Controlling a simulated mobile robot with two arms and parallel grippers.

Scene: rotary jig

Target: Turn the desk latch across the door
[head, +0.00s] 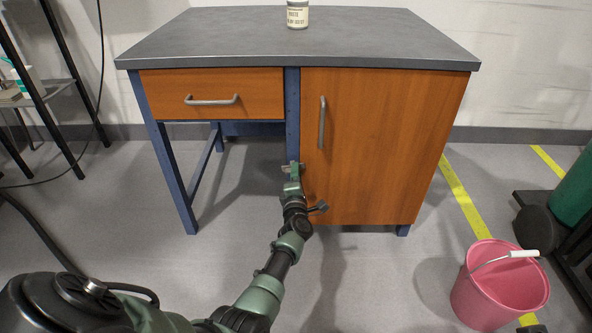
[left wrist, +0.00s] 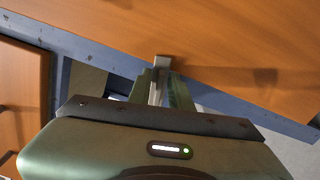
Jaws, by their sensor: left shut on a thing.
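The desk (head: 300,35) has a closed orange wooden door (head: 395,140) with an upright grey handle (head: 321,122). The small grey latch sits low on the blue post (head: 292,110) at the door's left edge. My left gripper (head: 292,178) is at the latch, its fingers shut on it and hiding most of it. In the left wrist view the latch's grey end (left wrist: 161,62) shows beyond the fingertips (left wrist: 160,82), by the post and the door's edge. I cannot tell its exact angle. My right gripper is not in view.
A drawer (head: 212,94) with a grey handle is shut, left of the post. A white jar (head: 297,14) stands on the desktop. A pink bucket (head: 490,295) stands on the floor at the lower right. A shelf rack (head: 45,90) stands at the left. Floor before the door is clear.

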